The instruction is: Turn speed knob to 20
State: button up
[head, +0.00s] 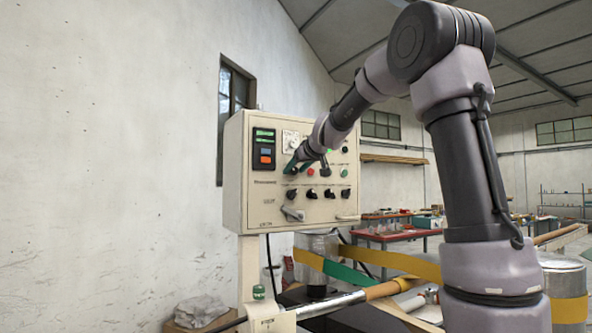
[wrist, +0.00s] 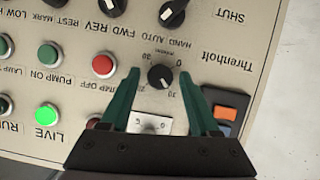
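The black round knob (wrist: 161,77) sits on the beige panel inside a printed ring of numbers that reads 0, 10, 20 and 30. The wrist picture is upside down, and the knob's pointer is too small to read surely. My gripper (wrist: 160,74) is open, with one teal finger on each side of the knob and a visible gap on both sides. In the head view my gripper (head: 307,165) is at the front of the control panel (head: 240,190), and it hides this knob there.
A red button (wrist: 103,65) and a green button (wrist: 47,55) are beside the knob. Black selectors (wrist: 172,12) are in the row beyond. An orange-and-blue switch (wrist: 226,114) is close to one finger. A white-plated dial (head: 291,142) is above the gripper. A lever (head: 293,214) sticks out lower down.

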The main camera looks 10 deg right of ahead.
grip_shut()
jog(key=shift+m, duration=0.3)
jog(key=m+y, duration=0.2)
jog(key=shift+d+m+g, duration=0.25)
jog(key=shift+m+g, duration=0.05)
jog(key=m+y, duration=0.2)
jog(key=m, duration=0.1)
jog(key=shift+w+d+f, duration=0.1)
jog(key=m+y, duration=0.2)
jog(key=m, duration=0.1)
jog(key=shift+f, duration=0.15)
jog(key=shift+f+m+t+y, duration=0.1)
jog(key=shift+m+t+y, duration=0.5)
jog(key=shift+m, duration=1.2)
